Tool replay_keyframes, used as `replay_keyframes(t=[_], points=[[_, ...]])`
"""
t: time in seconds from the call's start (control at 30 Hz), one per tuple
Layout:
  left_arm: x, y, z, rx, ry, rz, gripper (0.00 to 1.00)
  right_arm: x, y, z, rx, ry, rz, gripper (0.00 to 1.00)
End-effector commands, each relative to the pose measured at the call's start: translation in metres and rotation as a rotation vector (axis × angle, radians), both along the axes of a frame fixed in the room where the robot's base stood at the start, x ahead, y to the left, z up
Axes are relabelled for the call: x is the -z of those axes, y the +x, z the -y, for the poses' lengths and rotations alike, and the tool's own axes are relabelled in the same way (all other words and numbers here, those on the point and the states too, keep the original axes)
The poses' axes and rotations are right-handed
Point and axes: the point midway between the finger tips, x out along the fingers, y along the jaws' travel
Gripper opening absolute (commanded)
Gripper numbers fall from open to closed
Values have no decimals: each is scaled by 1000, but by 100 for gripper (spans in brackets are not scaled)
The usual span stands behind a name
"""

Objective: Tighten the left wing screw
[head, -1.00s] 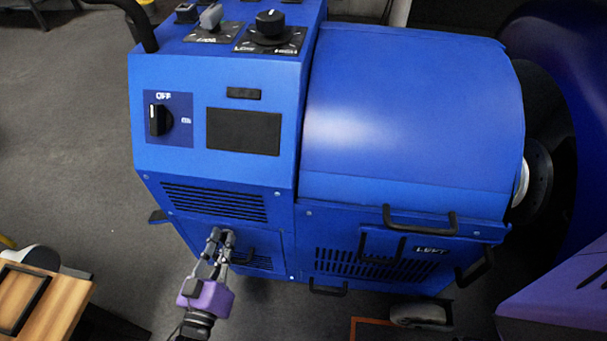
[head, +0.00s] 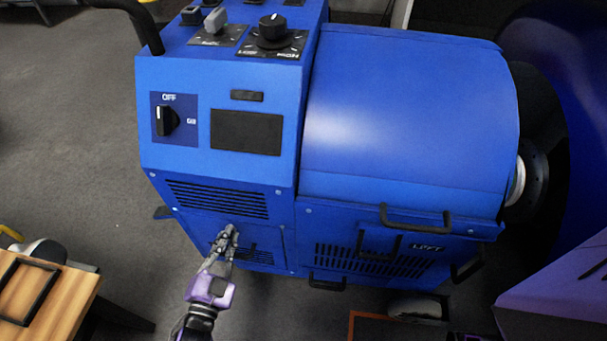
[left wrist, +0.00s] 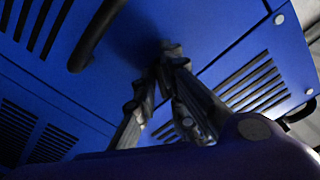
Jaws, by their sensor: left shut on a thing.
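My left gripper (head: 228,233) reaches the lower front panel of the blue dynamometer cabinet (head: 185,195), below the louvred vent. Its grey fingers are closed together at the panel. In the left wrist view the fingertips (left wrist: 171,52) meet around a small dark piece against the blue panel. This is where the left wing screw appears to be, but the fingers hide nearly all of it, so its shape and seating cannot be told. My right gripper is not clearly in view.
A black handle (left wrist: 97,35) stands out from the panel close to the fingers. More black handles (head: 415,220) are on the right-hand panel marked LIFT. A wooden table (head: 60,305) is at the lower left. Open grey floor (head: 80,150) lies left of the cabinet.

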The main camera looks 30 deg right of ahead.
Motion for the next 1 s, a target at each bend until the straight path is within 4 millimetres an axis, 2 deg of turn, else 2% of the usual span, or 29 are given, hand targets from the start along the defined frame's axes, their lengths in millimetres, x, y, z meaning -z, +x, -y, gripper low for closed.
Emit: replay_keyframes(t=[0.03, 0.6, 1.0], points=[[0, 3, -5, -10, 38, 26, 0, 0, 3, -1, -1, 1, 5, 29], [-2, 3, -4, -8, 472, 345, 0, 6, 2, -1, -1, 3, 1, 29], [-4, 4, -4, -8, 708, 521, 0, 12, 2, -2, -2, 3, -3, 29]])
